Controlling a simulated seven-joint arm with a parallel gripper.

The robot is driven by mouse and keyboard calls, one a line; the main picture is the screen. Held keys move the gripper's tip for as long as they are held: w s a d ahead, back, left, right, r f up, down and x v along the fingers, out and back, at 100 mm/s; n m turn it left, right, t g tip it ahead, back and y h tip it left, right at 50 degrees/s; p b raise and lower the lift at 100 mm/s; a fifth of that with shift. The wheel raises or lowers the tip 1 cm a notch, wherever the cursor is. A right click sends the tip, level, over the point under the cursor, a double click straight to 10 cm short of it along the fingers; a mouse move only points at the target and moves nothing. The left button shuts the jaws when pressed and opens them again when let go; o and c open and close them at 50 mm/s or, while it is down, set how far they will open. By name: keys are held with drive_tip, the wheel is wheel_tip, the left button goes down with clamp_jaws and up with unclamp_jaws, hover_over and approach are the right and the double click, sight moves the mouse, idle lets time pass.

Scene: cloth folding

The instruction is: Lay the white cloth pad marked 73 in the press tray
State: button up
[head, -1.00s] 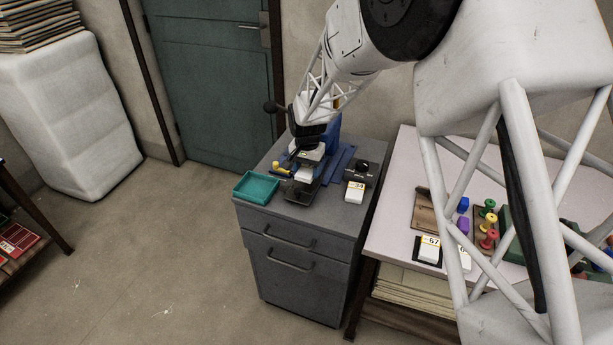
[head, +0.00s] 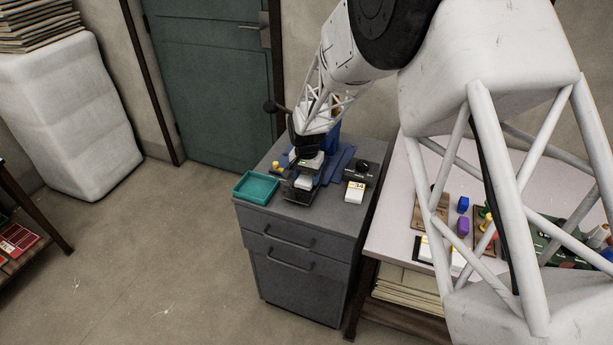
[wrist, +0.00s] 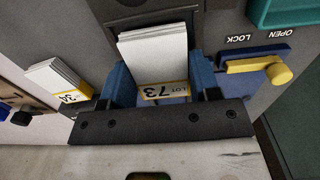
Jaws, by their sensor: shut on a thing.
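The white cloth pad marked 73 (wrist: 153,55) is a layered block with a yellow-edged label. In the wrist view it sits between the two blue fingers of my gripper (wrist: 162,78), which is shut on it. In the head view the pad (head: 306,182) shows as a small white patch below my gripper (head: 307,166), over or on the dark press tray (head: 296,197). In the wrist view part of the tray (wrist: 122,22) shows around the pad's far end. I cannot tell whether the pad touches the tray floor.
Another pad, marked 34 (head: 355,190), lies right of the press. A teal tray (head: 256,187) stands on the left. A yellow-knobbed lever (wrist: 276,73) beside OPEN and LOCK markings is close to the pad. The blue press body (head: 340,160) stands behind.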

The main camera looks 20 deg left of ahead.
sight(307, 177)
drive_tip(key=shift+f, duration=0.15)
drive_tip(key=o, duration=0.9)
wheel_tip(307, 177, up, 12)
idle(0.6)
idle(0.7)
